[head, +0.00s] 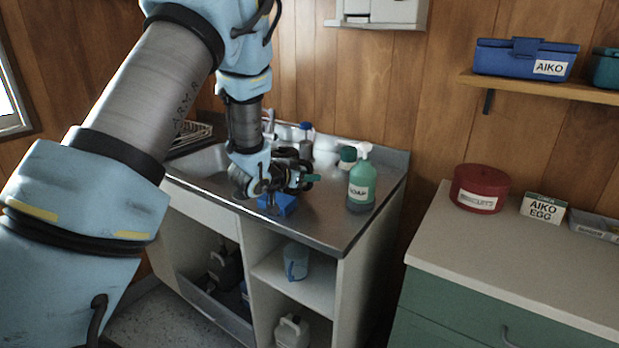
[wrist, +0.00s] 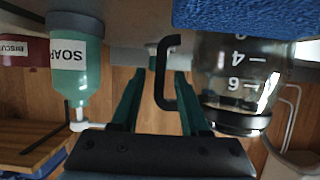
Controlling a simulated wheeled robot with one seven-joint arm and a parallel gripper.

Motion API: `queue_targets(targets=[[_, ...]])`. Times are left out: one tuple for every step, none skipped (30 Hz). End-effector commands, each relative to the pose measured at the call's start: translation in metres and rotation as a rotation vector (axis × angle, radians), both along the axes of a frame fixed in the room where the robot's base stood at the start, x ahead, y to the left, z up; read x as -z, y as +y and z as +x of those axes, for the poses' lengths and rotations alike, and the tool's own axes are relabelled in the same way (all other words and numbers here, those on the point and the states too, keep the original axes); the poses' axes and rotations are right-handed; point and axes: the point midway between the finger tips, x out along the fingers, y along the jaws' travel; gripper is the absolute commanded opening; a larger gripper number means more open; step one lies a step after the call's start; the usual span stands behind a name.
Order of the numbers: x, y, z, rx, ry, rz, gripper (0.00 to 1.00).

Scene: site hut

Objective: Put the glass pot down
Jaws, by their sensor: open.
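The glass pot (wrist: 225,85) has white level marks, a black band and a black handle (wrist: 163,75). The wrist picture is upside down, so the pot is upright there. Its base is hidden behind a blue block (wrist: 250,15), so its contact with the counter does not show. My gripper (wrist: 158,78) is open, with its dark green fingers on either side of the handle and a gap to each. In the head view my gripper (head: 304,180) is low over the steel counter (head: 325,225), and it mostly hides the pot.
A green soap bottle (head: 361,186) stands right of my gripper, with a green-lidded jar (head: 347,157) behind it. The blue block (head: 277,204) lies near the counter's front edge. The sink (head: 205,163) is at left. Clear steel lies between the block and the bottle.

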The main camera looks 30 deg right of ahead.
Motion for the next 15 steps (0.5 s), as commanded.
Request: queue_targets(targets=[[-0.002, 0.008, -0.003, -0.004, 0.000, -0.002, 0.45], [-0.004, 0.013, -0.006, -0.004, 0.000, -0.003, 0.45], [-0.007, 0.020, -0.010, -0.003, 0.001, -0.003, 0.45], [-0.009, 0.025, -0.013, -0.003, 0.000, -0.002, 0.45], [-0.012, 0.030, -0.016, -0.003, 0.000, -0.002, 0.45], [-0.015, 0.037, -0.020, -0.004, 0.000, -0.002, 0.45], [-0.017, 0.042, -0.023, -0.004, 0.000, -0.002, 0.45], [-0.020, 0.047, -0.026, -0.002, -0.001, -0.002, 0.45], [-0.023, 0.053, -0.029, -0.002, -0.001, -0.002, 0.45], [-0.025, 0.058, -0.032, -0.004, 0.000, -0.002, 0.45], [-0.027, 0.062, -0.034, -0.004, 0.000, -0.002, 0.45], [-0.030, 0.067, -0.037, -0.003, 0.000, -0.002, 0.45], [-0.031, 0.070, -0.039, -0.002, 0.000, -0.001, 0.45], [-0.033, 0.073, -0.040, -0.002, 0.000, -0.001, 0.45], [-0.035, 0.077, -0.043, -0.002, 0.000, -0.001, 0.45]])
